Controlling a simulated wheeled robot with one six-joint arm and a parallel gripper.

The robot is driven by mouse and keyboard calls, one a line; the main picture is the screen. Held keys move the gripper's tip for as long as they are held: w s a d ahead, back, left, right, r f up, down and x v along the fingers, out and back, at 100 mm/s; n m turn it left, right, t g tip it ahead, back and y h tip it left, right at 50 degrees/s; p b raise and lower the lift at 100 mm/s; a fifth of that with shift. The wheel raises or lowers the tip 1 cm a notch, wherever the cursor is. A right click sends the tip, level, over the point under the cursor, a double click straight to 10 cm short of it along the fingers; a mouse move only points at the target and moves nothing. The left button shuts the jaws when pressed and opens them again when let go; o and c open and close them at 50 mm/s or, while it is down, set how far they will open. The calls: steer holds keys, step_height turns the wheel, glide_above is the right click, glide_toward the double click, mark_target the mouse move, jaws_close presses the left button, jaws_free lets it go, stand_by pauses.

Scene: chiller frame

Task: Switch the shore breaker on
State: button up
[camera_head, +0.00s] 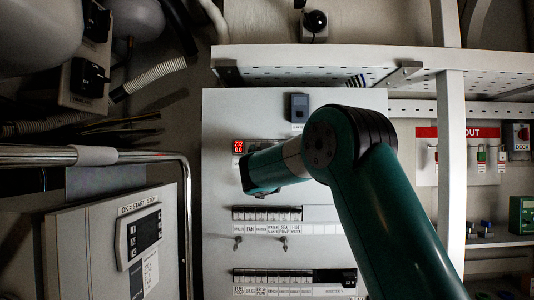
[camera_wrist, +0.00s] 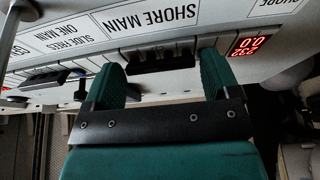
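The shore breaker (camera_wrist: 160,57) is a black multi-pole switch beside the "SHORE MAIN" label (camera_wrist: 152,20) in the wrist view. My gripper (camera_wrist: 160,76) is open, with one teal finger on each side of the breaker and a gap between them. I cannot tell whether the fingers touch it or which way its lever is set. In the head view, my wrist (camera_head: 272,170) is in front of the upper part of the white panel (camera_head: 222,200), and my arm hides the breaker there.
A red display (camera_head: 238,146) reads 232 and 0.0; it also shows in the wrist view (camera_wrist: 248,46), right of the breaker. Another black breaker (camera_wrist: 45,80) lies to the left. Lower breaker rows (camera_head: 267,213) and a white post (camera_head: 452,150) stand nearby.

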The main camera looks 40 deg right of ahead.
steer(key=c, duration=0.6)
steer(key=shift+r+p, duration=0.15)
steer(key=shift+p, duration=0.15)
steer(key=g+y+p, duration=0.1)
steer(key=p, duration=0.2)
steer(key=r+g+y+p, duration=0.1)
steer(key=g+p, duration=0.1)
steer(key=r+g+y+p, duration=0.1)
steer(key=p, duration=0.2)
steer(key=shift+s+a+y+p, duration=0.1)
steer(key=shift+s+y+p, duration=0.05)
steer(key=shift+y+p, duration=0.25)
steer(key=shift+f+g, duration=0.1)
steer(key=shift+g, duration=0.2)
